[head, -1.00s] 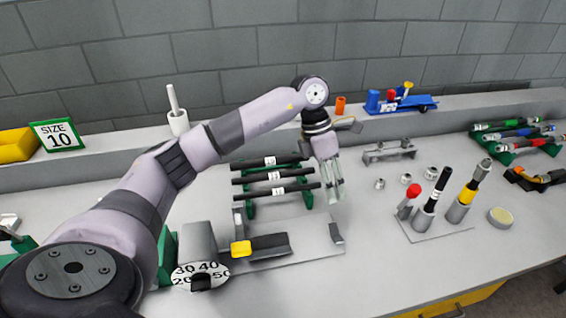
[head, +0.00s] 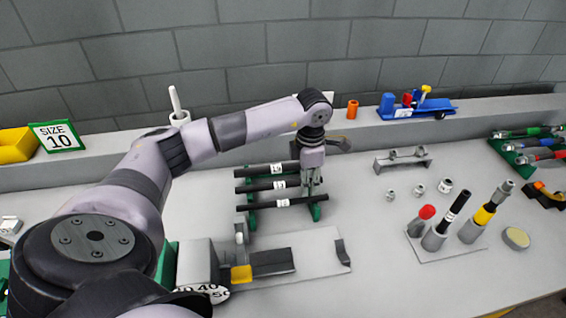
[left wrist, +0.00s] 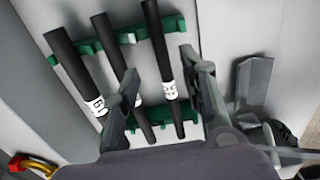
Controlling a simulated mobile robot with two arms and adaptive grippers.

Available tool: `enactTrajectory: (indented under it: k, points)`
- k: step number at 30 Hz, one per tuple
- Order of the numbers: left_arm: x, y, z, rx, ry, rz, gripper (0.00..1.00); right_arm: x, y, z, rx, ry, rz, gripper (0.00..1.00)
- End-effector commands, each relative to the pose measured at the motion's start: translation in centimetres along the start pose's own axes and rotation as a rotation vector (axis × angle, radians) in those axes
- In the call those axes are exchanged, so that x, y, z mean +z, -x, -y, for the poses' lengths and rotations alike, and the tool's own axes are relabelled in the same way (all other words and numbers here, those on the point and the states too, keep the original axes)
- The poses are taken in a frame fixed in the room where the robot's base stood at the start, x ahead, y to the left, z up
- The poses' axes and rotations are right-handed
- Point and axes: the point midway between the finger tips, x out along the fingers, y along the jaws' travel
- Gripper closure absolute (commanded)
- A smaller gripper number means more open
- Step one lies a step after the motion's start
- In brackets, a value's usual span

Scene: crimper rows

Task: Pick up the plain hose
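Three black hoses, back (head: 251,170), middle (head: 256,186) and front (head: 258,206), lie side by side on a green rack (head: 251,222). Each has a white label; I cannot tell which is the plain one. My left gripper (head: 312,180) points down at their right ends in the head view. In the left wrist view my left gripper (left wrist: 158,64) is open. The right-hand hose (left wrist: 155,45) shows between its fingers, not gripped. The left finger partly covers the middle hose (left wrist: 107,38); the left-hand hose (left wrist: 70,58) is outside the fingers. My right gripper is not in view.
In front of the rack is a plate (head: 310,262) with an upright bracket (head: 342,252). To the right are a grey stand (head: 403,160), small metal fittings (head: 419,188) and a holder with upright tools (head: 437,237). A ledge with a blue item (head: 415,107) runs behind.

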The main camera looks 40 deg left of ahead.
Motion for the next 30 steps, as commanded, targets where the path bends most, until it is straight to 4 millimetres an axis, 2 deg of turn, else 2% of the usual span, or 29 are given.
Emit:
enactTrajectory:
  k: [6, 12, 16, 24, 30]
  points:
    - [0.0, -1.4, 0.1, -0.002, 0.001, 0.0, 0.61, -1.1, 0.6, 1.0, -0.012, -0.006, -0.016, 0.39]
    - [-0.3, -4.1, 0.2, -0.003, 0.0, -0.002, 0.61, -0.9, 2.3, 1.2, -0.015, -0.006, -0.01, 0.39]
    - [-0.2, -5.8, 0.1, -0.002, 0.002, -0.001, 0.61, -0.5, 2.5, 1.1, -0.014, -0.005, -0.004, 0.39]
    - [-0.2, -6.3, 0.1, 0.0, 0.0, 0.002, 0.61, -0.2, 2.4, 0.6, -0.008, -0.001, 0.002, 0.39]
    - [-0.2, -6.2, 0.1, 0.0, 0.001, 0.002, 0.74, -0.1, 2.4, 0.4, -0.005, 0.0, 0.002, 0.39]
